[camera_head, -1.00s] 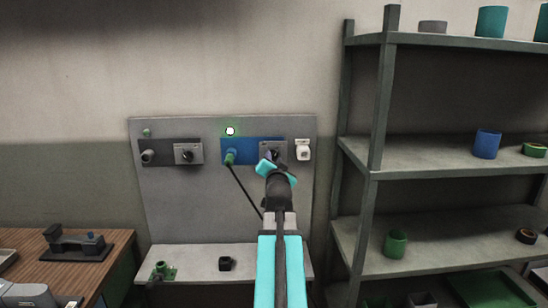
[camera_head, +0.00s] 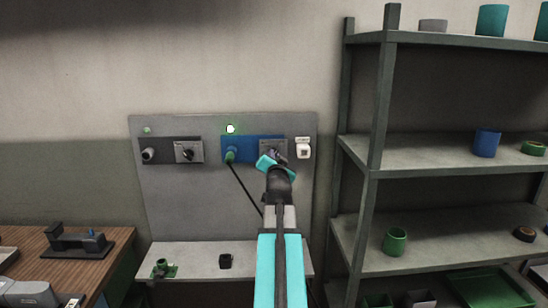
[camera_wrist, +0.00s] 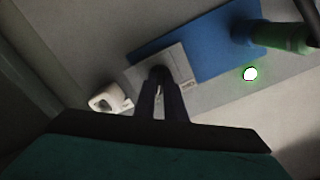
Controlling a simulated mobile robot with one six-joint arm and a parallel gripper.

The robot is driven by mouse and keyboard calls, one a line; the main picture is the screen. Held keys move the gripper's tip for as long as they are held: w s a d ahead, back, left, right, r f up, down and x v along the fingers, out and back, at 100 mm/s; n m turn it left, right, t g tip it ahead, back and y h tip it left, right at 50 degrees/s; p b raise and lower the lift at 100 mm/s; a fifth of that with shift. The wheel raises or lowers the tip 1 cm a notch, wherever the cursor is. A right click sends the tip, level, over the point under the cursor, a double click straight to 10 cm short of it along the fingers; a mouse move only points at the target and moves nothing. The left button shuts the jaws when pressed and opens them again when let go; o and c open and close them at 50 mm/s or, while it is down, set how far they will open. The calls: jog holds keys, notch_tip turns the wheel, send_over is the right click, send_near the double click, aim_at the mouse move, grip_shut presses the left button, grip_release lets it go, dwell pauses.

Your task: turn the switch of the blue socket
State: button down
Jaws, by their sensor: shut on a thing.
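The blue socket (camera_head: 237,142) is mounted on the upright grey board, with a green plug (camera_head: 230,155) in it and a dark cable hanging from the plug. Its switch sits on a grey plate (camera_head: 282,143) at the right end of the blue panel; the plate also shows in the wrist view (camera_wrist: 185,62). My gripper (camera_wrist: 160,82) has its narrow fingers around the dark knob at the plate and is shut on it. The fingers and my wrist hide most of the knob, so its angle cannot be told. A lamp (camera_head: 230,129) above the blue socket glows white with a green halo.
A second, dark socket (camera_head: 149,154) with its own switch (camera_head: 186,152) is to the left. A white fitting (camera_head: 303,148) sits close to the right of the blue panel's switch. A shelf rack (camera_head: 376,110) stands at the right. A ledge (camera_head: 195,258) below the board holds small parts.

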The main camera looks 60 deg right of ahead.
jog(key=shift+f+n+b, duration=0.15)
jog(key=shift+n+b, duration=0.25)
jog(key=shift+b, duration=0.4)
jog(key=shift+n+b, duration=6.7)
jog(key=shift+b, duration=0.15)
jog(key=shift+a, duration=0.1)
jog(key=c, duration=1.8)
grip_release()
jog(key=shift+s+a, duration=0.1)
jog(key=shift+b+v, duration=1.25)
jog(key=shift+v, duration=5.5)
